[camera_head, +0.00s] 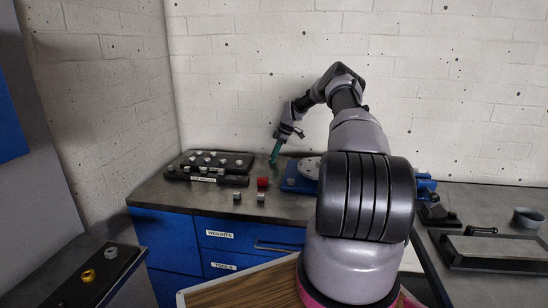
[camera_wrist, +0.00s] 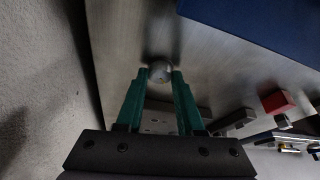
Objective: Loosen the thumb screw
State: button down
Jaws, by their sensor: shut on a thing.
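My gripper (camera_head: 275,153) points down over the back of the grey bench, between the black tray and the blue base (camera_head: 296,180). In the wrist view, its two green fingers (camera_wrist: 160,77) are closed on the sides of a small round silver piece (camera_wrist: 160,71). I cannot tell for sure whether this piece is the thumb screw. In the head view the piece is too small to make out. The blue base also shows at the upper right of the wrist view (camera_wrist: 260,28). A pale disc (camera_head: 309,167) on the base is partly hidden by my arm.
A black tray (camera_head: 176,174) with several silver weights stands at the left of the bench. A red block (camera_head: 263,182) and two small grey blocks (camera_head: 237,197) (camera_head: 261,198) sit in front. The brick wall (camera_head: 235,95) is close behind my gripper.

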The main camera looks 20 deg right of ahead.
jog(key=shift+d+n, duration=0.1)
jog(key=shift+n, duration=0.3)
jog(key=c, duration=0.5)
grip_release()
jog(key=v, duration=1)
jog(key=shift+w+d+r, duration=0.1)
jog(key=shift+d+r, duration=0.05)
jog(key=shift+r, duration=0.2)
